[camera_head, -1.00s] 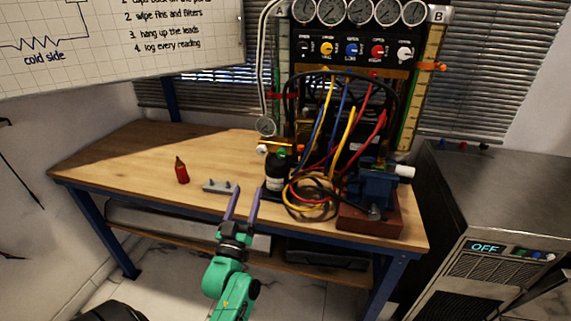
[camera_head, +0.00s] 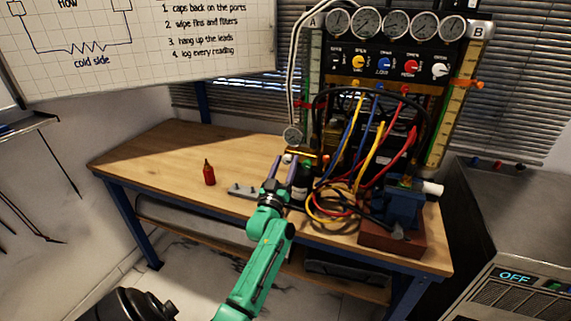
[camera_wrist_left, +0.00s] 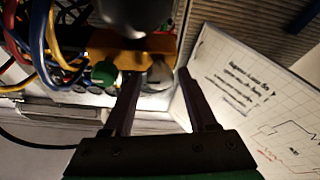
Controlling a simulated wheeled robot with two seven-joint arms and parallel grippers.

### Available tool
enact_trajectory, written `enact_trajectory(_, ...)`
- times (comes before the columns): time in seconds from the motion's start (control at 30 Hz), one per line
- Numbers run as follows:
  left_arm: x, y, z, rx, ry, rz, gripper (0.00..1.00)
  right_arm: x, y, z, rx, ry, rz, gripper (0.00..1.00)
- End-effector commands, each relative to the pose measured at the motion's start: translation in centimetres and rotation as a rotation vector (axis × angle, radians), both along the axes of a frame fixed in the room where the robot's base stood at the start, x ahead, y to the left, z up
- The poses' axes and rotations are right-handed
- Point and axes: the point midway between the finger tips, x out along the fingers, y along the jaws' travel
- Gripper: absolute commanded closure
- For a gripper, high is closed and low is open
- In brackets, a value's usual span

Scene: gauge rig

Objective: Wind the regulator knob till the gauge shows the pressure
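A small round gauge (camera_head: 292,135) stands at the back edge of the bench, left of the panel; its reading is too small to tell. Below it a pale knob (camera_head: 287,158) sits at the left end of a brass body, partly covered by my gripper. My left gripper (camera_head: 283,163) is open, its fingers pointing at this knob. In the left wrist view the brass body (camera_wrist_left: 130,45) carries a green knob (camera_wrist_left: 104,74) left of the fingers. A grey round knob (camera_wrist_left: 156,76) shows between the open fingertips; contact cannot be told. My right gripper is not in view.
A red bottle (camera_head: 209,173) and a grey fitting (camera_head: 241,190) are to the left.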

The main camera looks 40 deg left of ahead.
Motion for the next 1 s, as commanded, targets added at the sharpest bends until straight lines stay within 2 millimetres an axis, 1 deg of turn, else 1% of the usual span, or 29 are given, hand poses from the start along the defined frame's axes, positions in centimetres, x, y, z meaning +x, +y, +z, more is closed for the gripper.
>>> enact_trajectory(0.03,0.0,0.0,0.0,0.000,0.000,0.000,0.65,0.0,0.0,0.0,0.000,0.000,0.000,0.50)
enact_trajectory(0.07,0.0,0.0,0.0,0.000,0.000,0.000,0.77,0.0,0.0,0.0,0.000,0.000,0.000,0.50)
enact_trajectory(0.1,0.0,0.0,0.0,0.000,0.000,0.000,0.92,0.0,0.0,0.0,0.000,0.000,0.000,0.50)
enact_trajectory(0.13,0.0,0.0,0.0,0.000,0.000,0.000,1.00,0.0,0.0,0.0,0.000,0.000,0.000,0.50)
enact_trajectory(0.37,0.0,0.0,-0.1,0.007,0.003,0.000,1.00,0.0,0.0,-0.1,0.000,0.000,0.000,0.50)
enact_trajectory(0.57,0.0,0.0,-0.2,0.058,0.019,-0.001,1.00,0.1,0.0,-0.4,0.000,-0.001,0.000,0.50)
enact_trajectory(0.77,-0.1,0.1,-0.4,0.171,0.054,-0.001,1.00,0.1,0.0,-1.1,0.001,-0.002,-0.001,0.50)
enact_trajectory(1.0,-0.1,0.2,-0.4,0.374,0.115,-0.001,1.00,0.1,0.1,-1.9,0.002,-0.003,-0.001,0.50)
